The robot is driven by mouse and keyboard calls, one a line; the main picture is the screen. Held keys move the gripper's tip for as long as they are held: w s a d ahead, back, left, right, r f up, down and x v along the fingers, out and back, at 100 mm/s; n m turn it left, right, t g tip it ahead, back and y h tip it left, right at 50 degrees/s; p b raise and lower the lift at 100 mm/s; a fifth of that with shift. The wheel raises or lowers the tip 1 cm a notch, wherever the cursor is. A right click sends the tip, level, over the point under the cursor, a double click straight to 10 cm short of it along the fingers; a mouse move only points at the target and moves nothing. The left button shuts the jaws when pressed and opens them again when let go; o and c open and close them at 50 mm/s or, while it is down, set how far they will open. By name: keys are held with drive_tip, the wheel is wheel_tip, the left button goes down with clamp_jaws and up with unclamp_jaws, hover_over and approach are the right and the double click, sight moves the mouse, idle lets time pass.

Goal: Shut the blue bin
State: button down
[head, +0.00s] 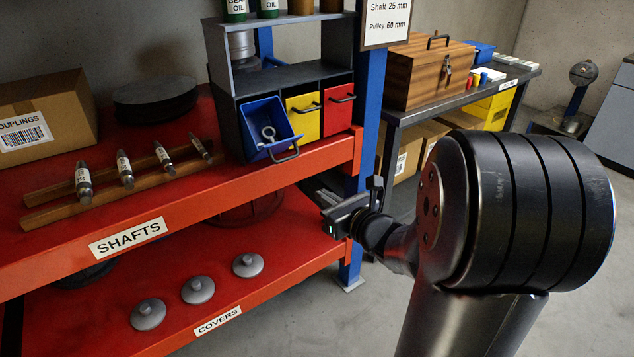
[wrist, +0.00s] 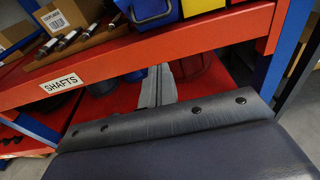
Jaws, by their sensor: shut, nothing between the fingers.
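The blue bin (head: 265,124) is the left of three small bins in a dark rack on the upper red shelf. It is tipped forward and open, with a metal eyebolt (head: 268,134) inside and a dark handle (head: 284,153) on its front. In the wrist view the blue bin (wrist: 148,8) shows only partly at the top edge. My gripper (head: 322,193) is shut and empty. It is in front of the shelving, lower than the blue bin and apart from it. In the wrist view the closed fingers (wrist: 158,80) appear below the upper shelf's front edge.
A yellow bin (head: 301,118) and a red bin (head: 338,118) sit shut beside the blue one. A blue post (head: 370,120) stands to their right. Shafts (head: 126,170) rest on wooden rails at left. The red shelf edge (head: 220,195) runs below the bins.

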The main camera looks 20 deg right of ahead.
drive_tip(key=r+x, duration=0.2)
drive_tip(key=x, duration=1)
drive_tip(key=shift+r+p, duration=0.35)
drive_tip(key=shift+w+a, duration=0.1)
drive_tip(key=shift+a, duration=0.05)
drive_tip(key=shift+r, duration=0.2)
drive_tip(key=shift+w+r+g+p, duration=0.15)
drive_tip(key=shift+r+g+p, duration=0.15)
drive_tip(key=shift+p, duration=0.8)
